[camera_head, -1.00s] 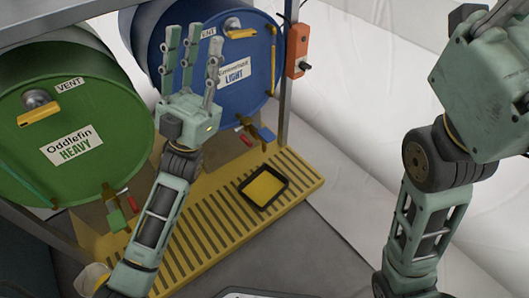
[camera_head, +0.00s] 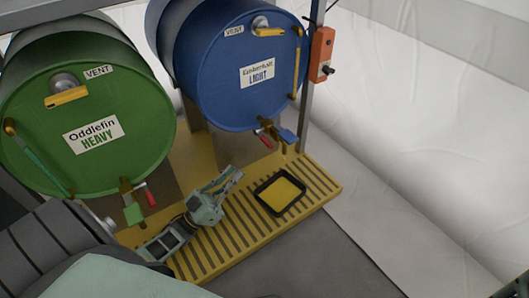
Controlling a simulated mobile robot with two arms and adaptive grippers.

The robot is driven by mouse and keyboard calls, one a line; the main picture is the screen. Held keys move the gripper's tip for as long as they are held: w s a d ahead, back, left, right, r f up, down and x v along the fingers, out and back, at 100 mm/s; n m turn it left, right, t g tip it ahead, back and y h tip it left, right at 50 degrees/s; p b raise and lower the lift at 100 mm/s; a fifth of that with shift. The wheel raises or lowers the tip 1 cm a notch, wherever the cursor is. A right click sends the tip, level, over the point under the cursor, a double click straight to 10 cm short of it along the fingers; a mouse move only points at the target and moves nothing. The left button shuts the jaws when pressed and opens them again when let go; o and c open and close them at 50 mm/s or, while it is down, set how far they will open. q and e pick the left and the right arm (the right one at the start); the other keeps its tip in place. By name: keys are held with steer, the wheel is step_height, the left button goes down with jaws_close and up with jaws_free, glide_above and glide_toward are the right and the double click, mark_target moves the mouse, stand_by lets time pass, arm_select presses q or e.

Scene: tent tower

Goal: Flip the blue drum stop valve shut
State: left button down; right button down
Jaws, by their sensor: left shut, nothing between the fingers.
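The blue drum (camera_head: 232,75), labelled LIGHT, lies on its side in the rack. At its lower front is a brass tap (camera_head: 274,131) with a red lever (camera_head: 262,139) on its left and a blue tab (camera_head: 288,136) on its right. Which of these parts is the stop valve is not clear. My left gripper (camera_head: 233,176) is shut and empty above the slatted yellow platform, below and left of the tap. Its fingers point up and right, apart from the tap. My right gripper is out of view.
The green drum (camera_head: 88,128), labelled HEAVY, lies left with its own tap (camera_head: 131,203). A black tray with a yellow inside (camera_head: 279,193) sits on the slatted platform (camera_head: 318,190). A rack post with an orange box (camera_head: 321,52) stands right of the blue drum.

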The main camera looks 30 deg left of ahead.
mark_target(264, 142)
arm_select(q)
steer(key=b+x, duration=0.1)
steer(key=x, duration=0.9)
steer(key=shift+b, duration=0.35)
steer(key=shift+r, duration=0.1)
steer(key=shift+r+n+t+y+p, duration=0.2)
steer(key=shift+n+t+y+p, duration=0.1)
steer(key=shift+n+y+p, duration=0.35)
steer(key=shift+r+n+y+p, duration=0.1)
steer(key=shift+n+y+p, duration=0.25)
steer(key=shift+n+p, duration=0.1)
